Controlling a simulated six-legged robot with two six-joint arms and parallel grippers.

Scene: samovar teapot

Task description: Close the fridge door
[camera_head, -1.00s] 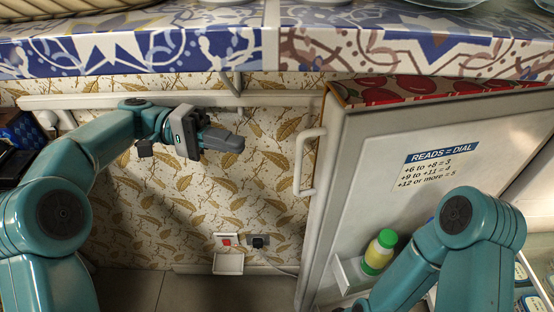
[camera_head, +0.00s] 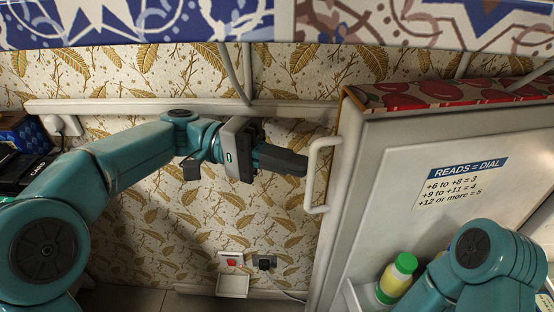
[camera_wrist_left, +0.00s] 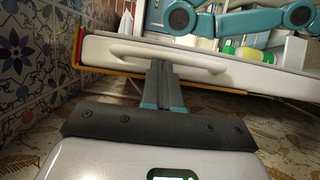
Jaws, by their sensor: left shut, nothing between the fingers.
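The fridge door (camera_head: 390,190) stands open in the head view, its inner side facing me and its shelf holding a bottle with a green cap (camera_head: 396,278). Its white handle (camera_head: 318,175) is on the left edge, and it also shows in the left wrist view (camera_wrist_left: 125,50). My left gripper (camera_head: 303,163) is shut and empty, its fingertips close to the handle's left side. In the left wrist view the fingers (camera_wrist_left: 162,68) reach the handle bar; I cannot tell whether they touch it. My right arm shows in front of the door, but its gripper is out of view.
Wall sockets (camera_head: 232,262) are low on the leaf-patterned wall. A blue box (camera_head: 18,132) and dark devices are at the far left.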

